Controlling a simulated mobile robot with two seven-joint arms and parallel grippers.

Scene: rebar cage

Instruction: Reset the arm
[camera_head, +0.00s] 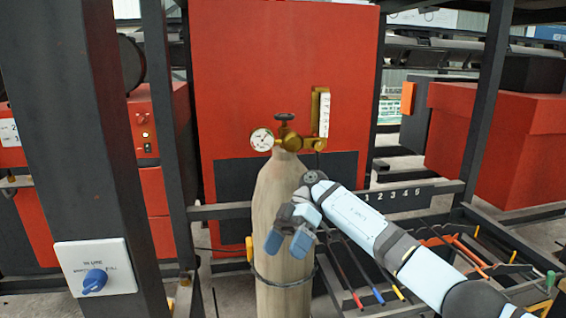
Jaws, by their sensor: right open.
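My right arm comes in from the lower right, with pale blue links and dark joints. My right gripper (288,243) is open and empty, its two blue fingertips pointing down in front of a tan gas cylinder (282,205). I cannot tell whether the fingers touch the cylinder. The cylinder stands upright and carries a brass regulator (291,140) with a round white gauge (262,139) and a dark valve handle on top. My left gripper is not in view.
A dark post (90,150) with a white panel and blue knob (95,280) stands at left. A red cabinet (285,70) is behind the cylinder. Red boxes (500,140) stand at right. A numbered rail (420,192) and a rack of coloured tools (465,255) lie around my arm.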

